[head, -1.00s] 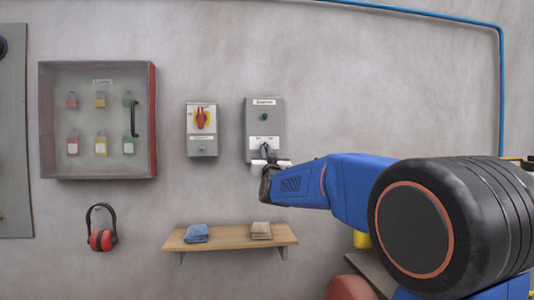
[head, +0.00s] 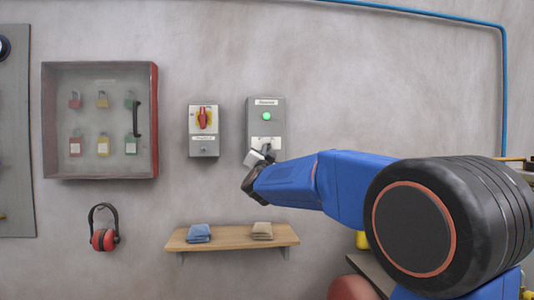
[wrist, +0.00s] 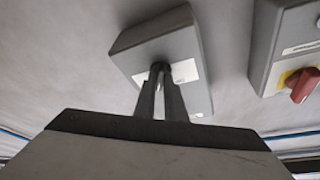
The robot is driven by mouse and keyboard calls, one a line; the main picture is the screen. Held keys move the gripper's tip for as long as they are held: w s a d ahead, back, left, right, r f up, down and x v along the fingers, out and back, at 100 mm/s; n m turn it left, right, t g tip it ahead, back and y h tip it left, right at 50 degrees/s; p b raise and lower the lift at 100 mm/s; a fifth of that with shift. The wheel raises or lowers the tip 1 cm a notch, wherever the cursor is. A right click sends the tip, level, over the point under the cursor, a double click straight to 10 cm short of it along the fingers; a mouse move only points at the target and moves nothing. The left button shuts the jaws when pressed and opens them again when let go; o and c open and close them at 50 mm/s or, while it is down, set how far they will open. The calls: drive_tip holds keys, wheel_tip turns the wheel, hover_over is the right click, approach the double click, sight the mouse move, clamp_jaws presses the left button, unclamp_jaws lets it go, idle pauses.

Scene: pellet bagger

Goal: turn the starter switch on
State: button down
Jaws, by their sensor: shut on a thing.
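The starter box (head: 279,128) is a grey box on the wall, with a green lamp (head: 267,116) lit on its front and a white label below the lamp. It also shows in the wrist view (wrist: 150,48). My gripper (head: 262,152) is at the lower front of this box. In the wrist view my gripper's two fingers (wrist: 160,72) converge on a small dark knob at the label, and they are shut on it. The knob is the starter switch (wrist: 160,65); it is mostly hidden by the fingers, so its exact angle cannot be read.
Left of the starter box is a grey isolator with a red handle on yellow (head: 202,118). A glass-fronted padlock cabinet (head: 68,166) and red ear defenders (head: 104,239) are further left. A wooden shelf (head: 230,237) with folded cloths is below.

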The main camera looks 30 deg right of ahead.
drive_tip(key=c, duration=1.8)
unclamp_jaws()
drive_tip(key=v, duration=1.7)
drive_tip(key=shift+s+a+f, duration=0.1)
drive_tip(key=shift+s+f, duration=0.05)
drive_tip(key=shift+f, duration=0.05)
